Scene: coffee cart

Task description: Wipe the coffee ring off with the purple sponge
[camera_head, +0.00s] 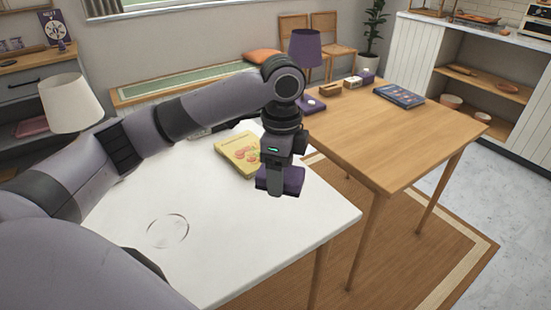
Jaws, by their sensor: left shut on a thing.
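The coffee ring (168,231) is a thin dark circle on the white table top (245,242), left of the middle of the picture. My left gripper (277,190) points down near the right edge of the white table. It is shut on the purple sponge (292,181), which shows on both sides of the fingers. The sponge is to the right of and farther back than the ring; whether it touches the table I cannot tell. My right gripper is not in view.
A yellow book (236,155) lies on the white table just left of the sponge. A wooden table (408,137) behind holds a purple lamp (306,50), small boxes and a blue book (399,96). The white table is clear between ring and sponge.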

